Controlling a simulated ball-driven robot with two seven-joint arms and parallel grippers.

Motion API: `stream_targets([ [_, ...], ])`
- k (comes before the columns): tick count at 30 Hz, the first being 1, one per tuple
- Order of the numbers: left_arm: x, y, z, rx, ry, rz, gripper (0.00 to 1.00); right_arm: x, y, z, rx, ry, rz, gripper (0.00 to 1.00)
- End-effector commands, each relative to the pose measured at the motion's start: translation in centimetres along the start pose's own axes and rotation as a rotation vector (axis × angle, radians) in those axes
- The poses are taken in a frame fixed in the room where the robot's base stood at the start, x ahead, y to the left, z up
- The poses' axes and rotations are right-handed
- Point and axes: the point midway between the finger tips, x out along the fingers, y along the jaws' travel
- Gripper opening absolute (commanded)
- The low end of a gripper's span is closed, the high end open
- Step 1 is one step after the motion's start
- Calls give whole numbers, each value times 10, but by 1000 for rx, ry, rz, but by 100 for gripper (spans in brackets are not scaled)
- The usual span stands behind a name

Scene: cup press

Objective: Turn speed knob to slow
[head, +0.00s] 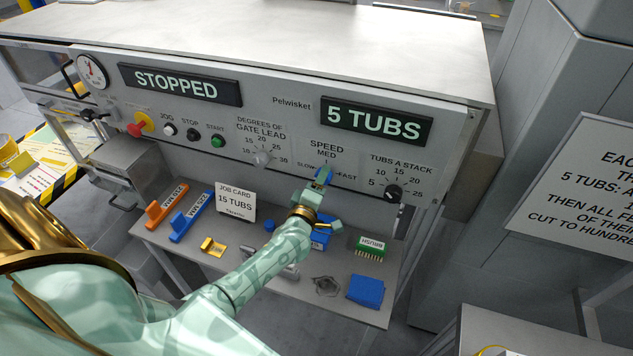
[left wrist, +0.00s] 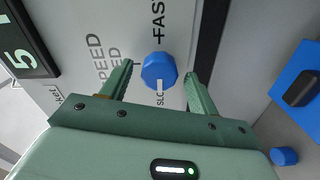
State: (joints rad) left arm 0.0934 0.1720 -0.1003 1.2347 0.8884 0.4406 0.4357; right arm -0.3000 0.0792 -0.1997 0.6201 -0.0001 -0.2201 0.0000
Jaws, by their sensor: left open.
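The blue speed knob (left wrist: 159,71) is on the grey machine panel, with FAST lettering above it and SLOW lettering below it in the left wrist view. A white mark at its lower edge lies on the SLOW side. My left gripper (left wrist: 160,73) is open, with one finger on each side of the knob; I cannot tell whether either touches it. In the head view the left gripper (head: 318,184) is at the panel under the SPEED MED label and partly covers the knob (head: 325,172). My right gripper is not in view.
The black tubs-a-stack knob (head: 393,192) is right of the speed knob, and the gate lead knob (head: 263,157) is left of it. Below, the shelf holds a job card (head: 235,203), a green brush (head: 370,247), a blue block (head: 366,291) and a yellow piece (head: 213,246).

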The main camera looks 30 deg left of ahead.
Motion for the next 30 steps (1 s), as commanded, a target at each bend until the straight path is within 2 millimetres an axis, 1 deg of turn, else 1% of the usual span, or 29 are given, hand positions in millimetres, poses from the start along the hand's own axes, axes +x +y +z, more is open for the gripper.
stream_targets([
  [2, -6, 0, 0, 0, 0, -1, 60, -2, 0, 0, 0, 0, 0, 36],
  [5, -22, 0, 0, -1, 0, -2, 60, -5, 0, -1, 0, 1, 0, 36],
  [8, -47, 0, 0, -2, -1, -3, 60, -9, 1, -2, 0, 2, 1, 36],
  [12, -87, 0, 0, -1, -1, -4, 60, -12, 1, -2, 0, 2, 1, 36],
  [15, -113, -1, 0, -1, -1, -5, 60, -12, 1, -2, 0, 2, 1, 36],
  [18, -134, -2, 0, 0, -1, -4, 60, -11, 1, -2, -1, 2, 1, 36],
  [21, -150, -2, 0, -1, 0, -3, 60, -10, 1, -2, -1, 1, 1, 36],
  [24, -159, -1, 0, 0, 0, -2, 60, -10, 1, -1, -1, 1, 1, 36],
  [30, -163, 0, 0, -1, 0, -1, 60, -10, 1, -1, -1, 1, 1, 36],
])
